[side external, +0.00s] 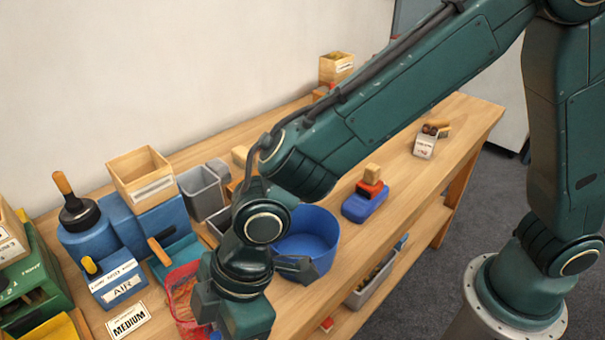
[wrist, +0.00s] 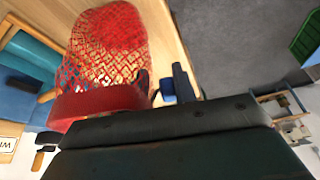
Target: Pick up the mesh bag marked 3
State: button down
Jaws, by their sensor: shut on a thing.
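A red mesh bag (side external: 181,296) with a solid red band is at the front of the table in the side view, partly hidden by my gripper (side external: 206,300). It fills the upper left of the wrist view (wrist: 108,55), with its band (wrist: 98,104) close against the dark gripper body. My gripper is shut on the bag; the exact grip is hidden. I cannot read a 3 on the bag in either view.
A MEDIUM card (side external: 128,321) and a blue AIR box (side external: 118,283) lie left of the bag. A blue bowl (side external: 308,237) stands right of my wrist. Grey bins (side external: 203,190) and a wooden box (side external: 142,180) stand behind. The table's right part has clear wood.

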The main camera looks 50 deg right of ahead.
jog(key=shift+r, duration=0.1)
notch_tip(320, 180, up, 20)
dwell(0.8)
jog(key=shift+w+d, duration=0.1)
dwell(0.5)
